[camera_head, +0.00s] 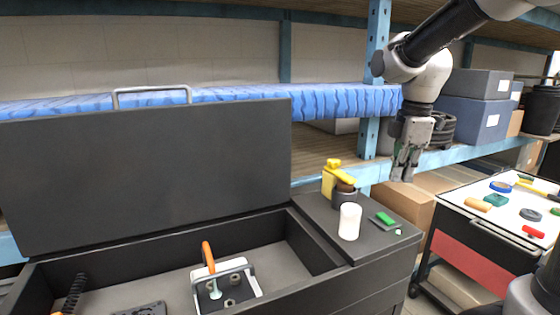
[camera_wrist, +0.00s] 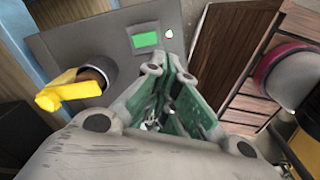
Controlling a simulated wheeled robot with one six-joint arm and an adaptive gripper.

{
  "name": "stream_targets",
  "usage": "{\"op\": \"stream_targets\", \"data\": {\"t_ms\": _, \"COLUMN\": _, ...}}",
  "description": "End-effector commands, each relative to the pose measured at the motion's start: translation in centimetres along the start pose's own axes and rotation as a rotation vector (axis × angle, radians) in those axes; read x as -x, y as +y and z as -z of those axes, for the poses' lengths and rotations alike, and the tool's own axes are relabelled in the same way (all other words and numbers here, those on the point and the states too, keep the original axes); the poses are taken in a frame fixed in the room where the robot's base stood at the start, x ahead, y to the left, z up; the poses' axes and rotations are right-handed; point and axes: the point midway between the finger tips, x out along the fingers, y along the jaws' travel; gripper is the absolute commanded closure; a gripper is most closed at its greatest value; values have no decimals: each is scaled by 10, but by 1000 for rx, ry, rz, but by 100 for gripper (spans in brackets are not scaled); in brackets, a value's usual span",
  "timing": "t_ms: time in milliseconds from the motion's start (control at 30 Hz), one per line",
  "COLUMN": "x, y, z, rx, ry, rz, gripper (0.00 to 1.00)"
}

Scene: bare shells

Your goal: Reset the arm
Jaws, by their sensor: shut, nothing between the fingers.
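My gripper (camera_head: 402,168) hangs from my arm at the upper right in the head view, pointing down. Its fingers are shut with nothing between them. It is raised in front of the blue shelf post, above and to the right of the dark side surface (camera_head: 322,213). In the wrist view the gripper (camera_wrist: 172,75) fills the lower middle, its fingertips together. Beyond the fingertips lie a green block (camera_wrist: 146,40) and a small white piece (camera_wrist: 169,34), apart from the gripper.
A yellow-topped item (camera_head: 341,172), a white cylinder (camera_head: 349,221) and a green block (camera_head: 385,218) stand on the side surface. The open box (camera_head: 318,248) holds an orange-handled tool (camera_head: 208,257). A white-topped cart (camera_head: 480,215) with small objects stands right. Shelves run behind.

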Motion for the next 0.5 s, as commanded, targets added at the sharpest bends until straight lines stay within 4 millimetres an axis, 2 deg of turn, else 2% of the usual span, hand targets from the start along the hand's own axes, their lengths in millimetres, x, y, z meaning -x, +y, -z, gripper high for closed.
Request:
{"op": "stream_targets", "data": {"t_ms": 33, "x": -7, "y": -9, "z": -2, "rx": -144, "ry": -4, "rz": 12, "gripper": 100}}
{"op": "stream_targets", "data": {"t_ms": 167, "x": -11, "y": -42, "z": -14, "rx": -601, "ry": 0, "rz": -10, "gripper": 100}}
{"op": "stream_targets", "data": {"t_ms": 333, "x": -5, "y": -107, "z": -40, "rx": -1204, "ry": 68, "rz": -89, "gripper": 100}}
{"op": "stream_targets", "data": {"t_ms": 400, "x": -5, "y": -133, "z": -49, "rx": -1364, "ry": 110, "rz": -121, "gripper": 100}}
{"op": "stream_targets", "data": {"t_ms": 500, "x": -3, "y": -159, "z": -58, "rx": -1440, "ry": 162, "rz": -167, "gripper": 100}}
